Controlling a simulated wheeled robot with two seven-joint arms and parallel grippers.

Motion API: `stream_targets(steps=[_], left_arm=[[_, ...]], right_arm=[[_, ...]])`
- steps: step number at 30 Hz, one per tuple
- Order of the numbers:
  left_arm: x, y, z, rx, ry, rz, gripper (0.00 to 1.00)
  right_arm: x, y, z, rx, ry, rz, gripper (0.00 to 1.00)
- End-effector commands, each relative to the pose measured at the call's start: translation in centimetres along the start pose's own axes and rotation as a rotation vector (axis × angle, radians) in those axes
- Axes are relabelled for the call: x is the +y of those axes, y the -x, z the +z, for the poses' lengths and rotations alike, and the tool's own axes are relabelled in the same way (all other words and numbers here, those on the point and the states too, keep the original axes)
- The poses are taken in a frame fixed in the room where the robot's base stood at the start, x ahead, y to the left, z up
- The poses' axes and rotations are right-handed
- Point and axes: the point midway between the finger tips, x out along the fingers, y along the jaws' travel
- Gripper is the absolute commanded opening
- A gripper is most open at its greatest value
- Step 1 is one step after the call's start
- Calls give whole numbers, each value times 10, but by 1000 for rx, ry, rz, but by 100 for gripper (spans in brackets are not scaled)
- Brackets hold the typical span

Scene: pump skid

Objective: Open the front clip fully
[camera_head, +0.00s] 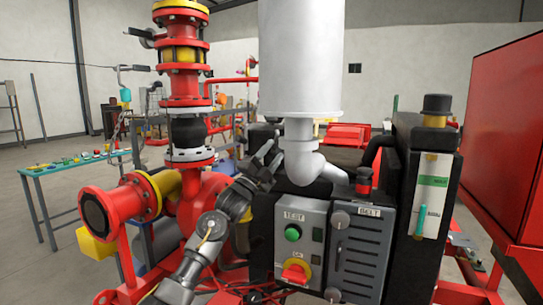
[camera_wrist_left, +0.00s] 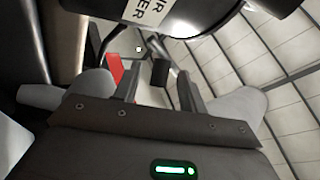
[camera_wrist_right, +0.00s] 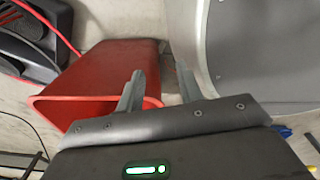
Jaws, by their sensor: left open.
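The white air filter canister (camera_head: 300,60) stands above the engine in the head view. Its label (camera_wrist_left: 148,10) shows partly at the top of the left wrist view. My left gripper (camera_head: 268,155) is just left of and below the canister's lower end, pointing up. Its fingers are apart in the left wrist view (camera_wrist_left: 160,92), with nothing clearly held. A small dark block (camera_wrist_left: 160,72) shows beyond the fingertips; I cannot tell whether it is the front clip. I cannot make out the clip in the head view. My right gripper (camera_wrist_right: 160,88) is open and empty.
A grey control panel (camera_head: 301,245) and a vented belt cover (camera_head: 360,250) sit below the canister. Red pump piping (camera_head: 185,120) stands close on the left. A red open-ended box (camera_wrist_right: 100,85) and a grey panel (camera_wrist_right: 265,50) lie beyond my right gripper.

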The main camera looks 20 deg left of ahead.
Motion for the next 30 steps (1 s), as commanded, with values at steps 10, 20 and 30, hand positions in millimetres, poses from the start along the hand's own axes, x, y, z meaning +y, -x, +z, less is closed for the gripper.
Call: stream_targets(steps=[10, 20, 30], left_arm=[[3, 34, 1, 0, -3, 1, 41], [2, 94, 1, 0, -1, 0, 41], [0, 108, 0, 0, 0, -1, 41]], right_arm=[[-9, -13, -1, 2, -5, -9, 36], [22, -27, -3, 8, 8, 30, 36], [28, -28, 2, -2, 10, 38, 36]])
